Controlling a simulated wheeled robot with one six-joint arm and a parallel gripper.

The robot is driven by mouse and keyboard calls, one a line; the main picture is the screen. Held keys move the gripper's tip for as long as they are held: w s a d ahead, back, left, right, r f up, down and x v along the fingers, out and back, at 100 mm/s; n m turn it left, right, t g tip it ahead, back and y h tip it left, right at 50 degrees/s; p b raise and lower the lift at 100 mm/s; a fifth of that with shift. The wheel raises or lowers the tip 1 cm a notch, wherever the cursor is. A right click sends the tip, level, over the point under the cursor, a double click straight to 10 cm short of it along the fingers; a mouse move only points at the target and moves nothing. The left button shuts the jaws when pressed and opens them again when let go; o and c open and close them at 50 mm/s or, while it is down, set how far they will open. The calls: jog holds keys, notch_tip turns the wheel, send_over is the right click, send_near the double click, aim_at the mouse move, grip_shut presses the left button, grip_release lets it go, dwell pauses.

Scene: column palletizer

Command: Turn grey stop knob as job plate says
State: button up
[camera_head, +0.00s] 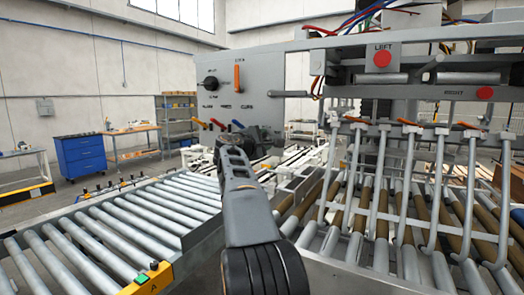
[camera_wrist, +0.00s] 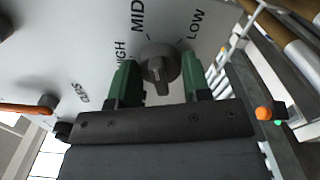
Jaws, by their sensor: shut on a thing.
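The grey stop knob (camera_wrist: 160,64) is a round dial with a raised grip bar, on a light grey panel (camera_wrist: 80,45) in the wrist view. The words HIGH, MID and LOW are printed around it. Which word it points to is not clear. My gripper (camera_wrist: 161,76) has its green fingers on either side of the knob, shut on it. In the head view my gripper (camera_head: 250,141) reaches the lower right of the panel, and my arm hides the knob. I cannot make out a job plate in either view.
The panel also carries a black knob (camera_head: 210,83), an orange lever (camera_head: 239,77) and small coloured levers (camera_head: 218,123). Red buttons stand at LEFT (camera_head: 382,59) and RIGHT (camera_head: 485,93). A roller conveyor (camera_head: 130,230) lies at left, and hooked metal bars (camera_head: 407,185) hang at right.

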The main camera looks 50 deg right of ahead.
jog(key=m+b, duration=0.1)
jog(key=m, duration=0.1)
jog(key=m+b, duration=0.2)
jog(key=m, duration=0.1)
jog(key=shift+f+m+b, duration=0.2)
jog(key=shift+m+b, duration=0.1)
jog(key=shift+r+m+b, duration=0.15)
jog(key=shift+m+b, duration=0.75)
jog(key=shift+m, duration=1.2)
jog(key=o, duration=0.9)
jog(key=b+v, duration=0.4)
jog(key=v, duration=0.9)
jog(key=shift+s+a, duration=0.1)
jog(key=shift+a, duration=0.3)
